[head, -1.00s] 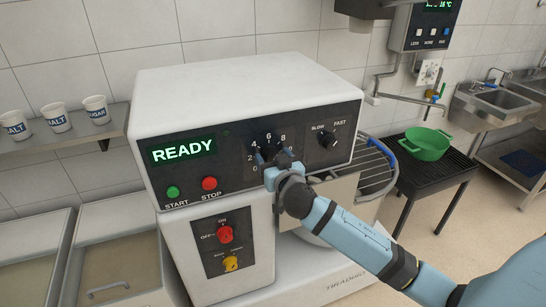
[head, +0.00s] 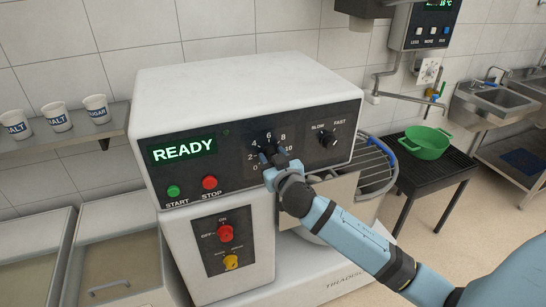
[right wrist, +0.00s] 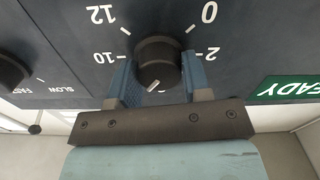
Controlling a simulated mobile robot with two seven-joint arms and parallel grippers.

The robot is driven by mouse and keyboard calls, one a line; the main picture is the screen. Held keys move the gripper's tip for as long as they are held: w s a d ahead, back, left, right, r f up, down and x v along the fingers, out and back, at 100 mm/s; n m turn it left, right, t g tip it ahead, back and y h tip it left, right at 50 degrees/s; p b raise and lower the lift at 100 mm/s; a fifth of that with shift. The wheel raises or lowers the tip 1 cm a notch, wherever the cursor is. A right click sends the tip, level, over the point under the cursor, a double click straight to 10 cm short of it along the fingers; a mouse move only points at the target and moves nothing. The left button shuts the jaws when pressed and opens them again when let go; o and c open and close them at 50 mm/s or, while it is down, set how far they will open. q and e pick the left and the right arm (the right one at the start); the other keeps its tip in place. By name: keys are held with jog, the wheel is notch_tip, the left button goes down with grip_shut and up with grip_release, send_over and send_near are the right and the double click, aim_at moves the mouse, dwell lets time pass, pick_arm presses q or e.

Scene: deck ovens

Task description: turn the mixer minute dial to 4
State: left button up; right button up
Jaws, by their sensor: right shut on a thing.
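The mixer minute dial (right wrist: 157,60) is a round black knob on the dark front panel, ringed by white numbers. My right gripper (head: 273,156) is shut on it, with one blue finger at each side of the knob in the right wrist view (right wrist: 157,80). That view is upside down and shows 0, 2, 10 and 12; the gripper hides the other numbers. The knob's pale pointer line lies toward the gripper side, seemingly between 6 and 8. In the head view, the numbers around the dial show, but the gripper partly covers the knob. My left gripper is out of view.
The panel also has a READY display (head: 184,150), a green START button (head: 173,191), a red STOP button (head: 209,183) and a slow/fast knob (head: 328,138) to the right. Below are a red switch (head: 225,233) and a yellow knob (head: 231,262).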

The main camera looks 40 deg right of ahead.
jog(key=n+p, duration=0.1)
jog(key=n, duration=0.3)
jog(key=shift+r+n+p, duration=0.1)
jog(key=shift+n+p, duration=0.2)
jog(key=n+p, duration=0.2)
jog(key=n, duration=0.2)
jog(key=shift+a, duration=0.15)
jog(key=n+p, duration=0.1)
jog(key=n, duration=0.3)
jog(key=shift+f+n+p, duration=0.25)
jog(key=shift+n+p, duration=0.6)
jog(key=shift+n, duration=1.15)
jog(key=o, duration=0.9)
